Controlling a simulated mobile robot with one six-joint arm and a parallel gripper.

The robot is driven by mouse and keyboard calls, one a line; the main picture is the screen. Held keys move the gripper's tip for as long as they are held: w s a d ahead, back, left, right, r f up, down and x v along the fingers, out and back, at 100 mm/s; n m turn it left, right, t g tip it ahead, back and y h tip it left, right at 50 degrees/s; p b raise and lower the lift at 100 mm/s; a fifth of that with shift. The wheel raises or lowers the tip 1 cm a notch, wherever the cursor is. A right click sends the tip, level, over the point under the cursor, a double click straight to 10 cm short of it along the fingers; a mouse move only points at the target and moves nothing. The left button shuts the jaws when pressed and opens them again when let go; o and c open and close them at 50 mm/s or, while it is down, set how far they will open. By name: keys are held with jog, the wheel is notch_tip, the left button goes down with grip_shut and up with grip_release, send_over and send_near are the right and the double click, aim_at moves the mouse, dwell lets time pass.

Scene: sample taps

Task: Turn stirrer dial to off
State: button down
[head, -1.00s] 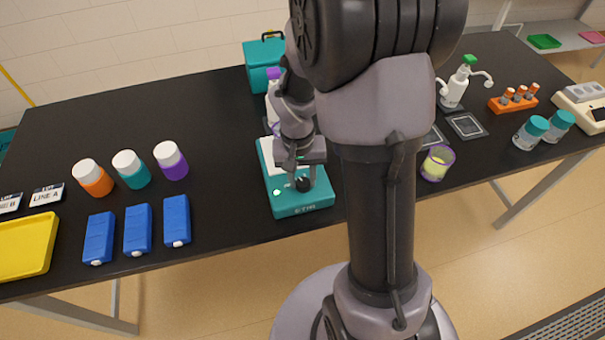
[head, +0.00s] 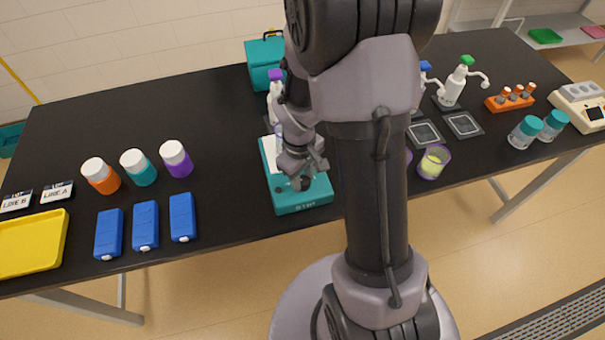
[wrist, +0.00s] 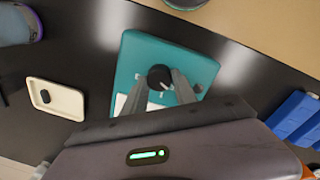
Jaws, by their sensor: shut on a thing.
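The teal stirrer (head: 312,203) stands near the front edge of the black table in the head view, partly covered by my arm. The stirrer (wrist: 128,62) also fills the middle of the wrist view. Its round black dial (wrist: 158,75) sits on the stirrer's face, between the two grey fingers of my gripper (wrist: 160,82). The fingers are shut on the dial. A small light mark shows near the dial's lower side; its exact setting is too small to read. In the head view my gripper (head: 302,177) reaches down at the stirrer's front.
Blue blocks (head: 145,226) and capped bottles (head: 140,168) stand left of the stirrer. A purple-rimmed cup (head: 432,162) stands to its right, beyond my arm. A pale tray with a small dark piece (wrist: 58,98) lies near the stirrer in the wrist view.

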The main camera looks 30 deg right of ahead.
jog(key=shift+n, duration=0.4)
jog(key=c, duration=1)
grip_release()
notch_tip(320, 180, up, 17)
jog(key=a+p, duration=0.1)
jog(key=p, duration=0.5)
jog(key=shift+s+r, duration=0.15)
jog(key=shift+r, duration=0.05)
